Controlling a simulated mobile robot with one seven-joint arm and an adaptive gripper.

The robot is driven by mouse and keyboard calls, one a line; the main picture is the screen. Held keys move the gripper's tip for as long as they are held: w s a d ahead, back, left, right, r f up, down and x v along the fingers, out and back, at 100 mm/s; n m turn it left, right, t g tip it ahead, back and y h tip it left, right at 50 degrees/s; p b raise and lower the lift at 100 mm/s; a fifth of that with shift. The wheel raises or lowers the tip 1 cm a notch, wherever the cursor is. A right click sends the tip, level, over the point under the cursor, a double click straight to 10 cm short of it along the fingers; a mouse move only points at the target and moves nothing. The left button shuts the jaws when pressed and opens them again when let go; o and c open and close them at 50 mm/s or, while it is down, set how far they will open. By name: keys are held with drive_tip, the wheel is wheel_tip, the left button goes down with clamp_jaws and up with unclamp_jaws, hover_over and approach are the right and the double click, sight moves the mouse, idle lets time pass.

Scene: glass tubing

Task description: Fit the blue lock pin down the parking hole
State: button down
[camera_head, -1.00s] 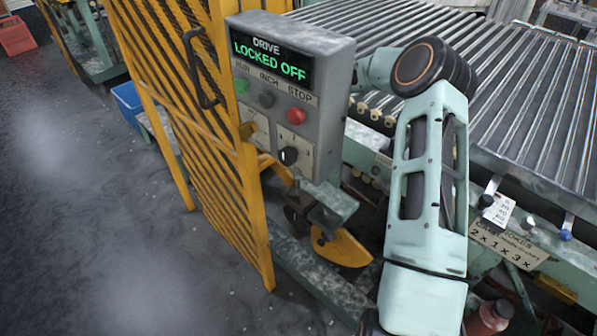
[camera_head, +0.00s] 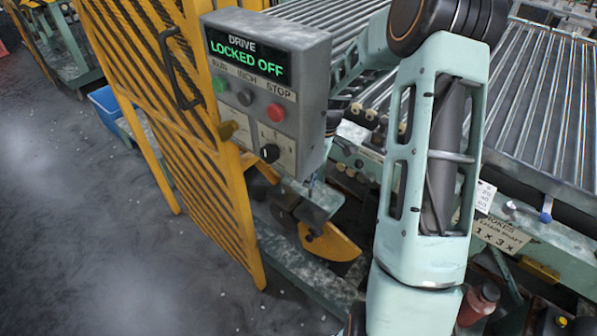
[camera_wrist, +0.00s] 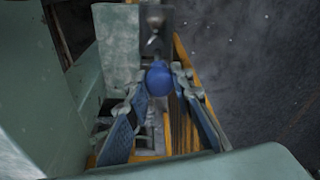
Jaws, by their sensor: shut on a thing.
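In the wrist view my gripper (camera_wrist: 158,84) is shut on the blue lock pin, whose round blue head (camera_wrist: 158,78) shows between the two fingertips. The pin's shank is mostly hidden below the head. A grey-green metal plate (camera_wrist: 118,45) lies just beyond the fingers in the wrist view. In the head view a similar plate (camera_head: 318,203) sits below the control box, above a yellow curved piece (camera_head: 332,243). The box and arm hide most of my gripper there. I cannot make out the parking hole in either view.
The grey control box (camera_head: 268,90) reads "LOCKED OFF" and stands close to my arm. A yellow mesh guard (camera_head: 205,150) stands left of it. The floor at left is open.

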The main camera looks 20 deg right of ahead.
drive_tip(key=shift+s+d+r+m, duration=0.15)
drive_tip(key=shift+s+d+m, duration=0.15)
drive_tip(key=shift+s+d, duration=0.05)
drive_tip(key=shift+f+b, duration=2)
drive_tip(key=shift+f, duration=0.9)
drive_tip(key=shift+f+b, duration=2.35)
drive_tip(key=shift+f, duration=1.2)
drive_tip(key=c, duration=1.6)
unclamp_jaws()
drive_tip(key=r, duration=0.4)
drive_tip(key=d+r, duration=0.1)
drive_tip(key=r, duration=0.3)
drive_tip(key=s+r, duration=0.1)
drive_tip(key=r, duration=0.3)
drive_tip(key=shift+d, duration=0.2)
